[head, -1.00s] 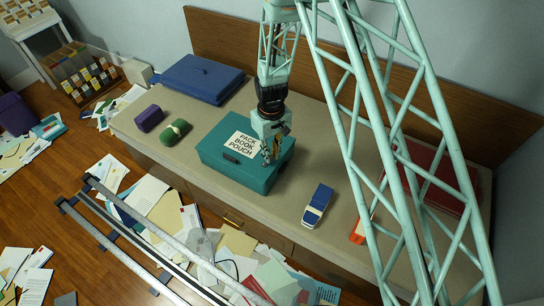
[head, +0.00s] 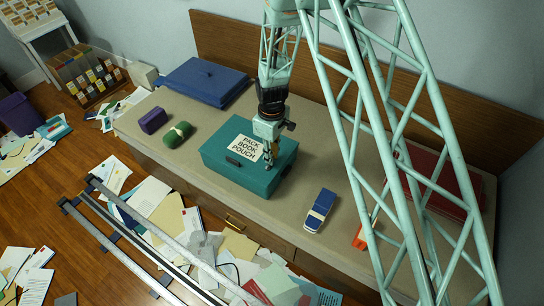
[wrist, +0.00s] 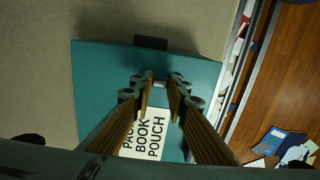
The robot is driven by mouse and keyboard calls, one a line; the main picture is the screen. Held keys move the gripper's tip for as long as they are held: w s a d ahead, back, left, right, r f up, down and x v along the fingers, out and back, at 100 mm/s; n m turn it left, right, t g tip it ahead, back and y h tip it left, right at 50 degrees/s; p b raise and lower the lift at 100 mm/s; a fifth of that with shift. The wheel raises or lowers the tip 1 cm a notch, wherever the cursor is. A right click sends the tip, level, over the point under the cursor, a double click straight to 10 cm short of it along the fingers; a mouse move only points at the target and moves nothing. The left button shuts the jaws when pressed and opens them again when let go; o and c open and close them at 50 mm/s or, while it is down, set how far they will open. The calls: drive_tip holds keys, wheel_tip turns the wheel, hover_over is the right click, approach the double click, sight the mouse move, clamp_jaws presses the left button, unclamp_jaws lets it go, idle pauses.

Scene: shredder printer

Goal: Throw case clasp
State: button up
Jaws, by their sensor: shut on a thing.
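The closed teal case (head: 240,177) with the white label "PACK BOOK POUCH" (head: 245,147) lies on the table. My gripper (head: 270,163) points down over the right part of its lid. In the wrist view my gripper (wrist: 160,80) has its two fingers close together, with a small grey metal piece (wrist: 178,77) at the tips. It looks like the clasp, but the fingers partly hide it. A dark fitting (wrist: 150,41) sits at the case's end.
A blue case (head: 203,80), purple box (head: 153,120) and green bundle (head: 177,136) lie left on the table. A blue-and-white block (head: 319,210) and red case (head: 440,185) lie right. Papers cover the floor; a rail (head: 150,235) runs along the front.

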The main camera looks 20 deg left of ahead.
drive_tip(key=o, duration=0.8)
drive_tip(key=shift+o, duration=0.2)
drive_tip(key=shift+r, duration=0.2)
wheel_tip(320, 180, up, 12)
drive_tip(key=shift+f, duration=0.2)
idle(0.4)
drive_tip(key=shift+r, duration=0.1)
idle(0.5)
